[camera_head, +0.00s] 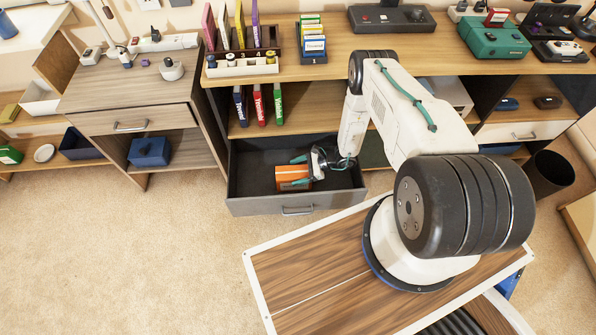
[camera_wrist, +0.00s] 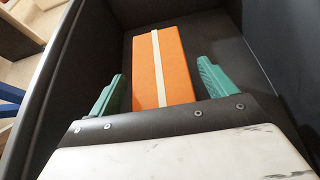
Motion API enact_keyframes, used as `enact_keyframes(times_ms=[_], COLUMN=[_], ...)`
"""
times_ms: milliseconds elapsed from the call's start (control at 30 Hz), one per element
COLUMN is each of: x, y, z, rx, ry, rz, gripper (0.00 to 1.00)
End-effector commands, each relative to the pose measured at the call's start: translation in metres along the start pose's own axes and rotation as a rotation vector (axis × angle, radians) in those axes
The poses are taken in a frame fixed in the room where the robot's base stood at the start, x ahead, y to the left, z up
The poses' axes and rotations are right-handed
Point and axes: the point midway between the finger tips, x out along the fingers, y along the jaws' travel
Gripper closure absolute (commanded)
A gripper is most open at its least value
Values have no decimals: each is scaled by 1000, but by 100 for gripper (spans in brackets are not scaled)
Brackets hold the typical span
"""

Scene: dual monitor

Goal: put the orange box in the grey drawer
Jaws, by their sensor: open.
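The orange box (camera_head: 291,174) has a pale stripe and lies on the floor of the open grey drawer (camera_head: 270,205). My gripper (camera_head: 299,171) is inside the drawer at the box, its green fingers apart. In the wrist view, the orange box (camera_wrist: 162,68) lies between and beyond the two fingers of my gripper (camera_wrist: 158,85), with a gap on each side. The near end of the box is hidden behind the gripper body. The dark drawer wall (camera_wrist: 58,75) shows on the left in the wrist view.
The drawer is pulled out under the desk (camera_head: 370,65). Books (camera_head: 259,105) stand on the shelf above it. A wooden cabinet (camera_head: 140,110) with a blue box (camera_head: 149,151) stands to the left. Carpet (camera_head: 130,240) lies clear in front; a black bin (camera_head: 550,173) stands at right.

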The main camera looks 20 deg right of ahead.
Motion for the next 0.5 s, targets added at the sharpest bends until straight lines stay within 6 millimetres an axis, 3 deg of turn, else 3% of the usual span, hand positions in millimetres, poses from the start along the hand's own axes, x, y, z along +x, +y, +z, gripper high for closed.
enact_keyframes(times_ms=[133, 233, 500], x=[-2, -15, -73], y=[-1, -2, -2], z=[4, 3, 3], rx=[0, 1, 0], ry=[0, 0, 0], rz=[-1, -5, -5], gripper=[17, 17, 17])
